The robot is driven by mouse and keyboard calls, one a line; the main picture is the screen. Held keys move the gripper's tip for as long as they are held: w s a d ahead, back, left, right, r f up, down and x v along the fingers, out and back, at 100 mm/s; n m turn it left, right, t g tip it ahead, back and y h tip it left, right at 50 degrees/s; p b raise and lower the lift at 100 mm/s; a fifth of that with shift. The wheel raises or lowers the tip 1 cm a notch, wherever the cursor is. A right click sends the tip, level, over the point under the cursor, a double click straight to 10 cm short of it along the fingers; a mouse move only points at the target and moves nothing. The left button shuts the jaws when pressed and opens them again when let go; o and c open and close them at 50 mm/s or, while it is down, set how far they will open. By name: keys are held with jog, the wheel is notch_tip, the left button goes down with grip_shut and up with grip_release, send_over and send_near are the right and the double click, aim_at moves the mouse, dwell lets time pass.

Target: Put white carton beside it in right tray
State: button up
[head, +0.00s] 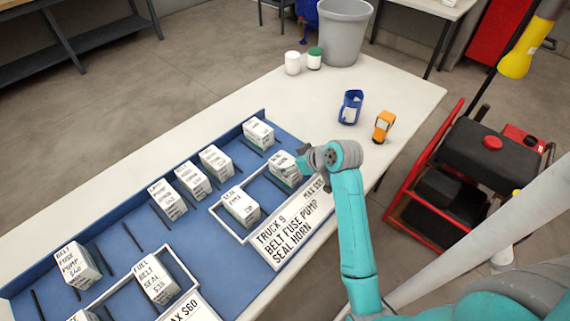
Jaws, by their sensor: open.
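The right tray (228,228) is a white-rimmed frame on the blue board, behind a sign reading TRUCK 9, BELT FUSE PUMP SEAL HORN. One white carton (241,207) stands in its left part. Another white carton (285,170) stands at its right end. My gripper (304,161) is open, right beside that carton's upper right side. I cannot tell whether they touch; the gripper's fingers are small and partly hidden. More white cartons stand in a row behind the tray: one at the far end (258,133), then others (215,162), (192,180) and (167,199).
A left tray (109,291) holds a carton (155,280) and part of another. A carton (77,265) stands behind it.

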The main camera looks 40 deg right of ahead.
jog(key=v, duration=0.7)
dwell(0.5)
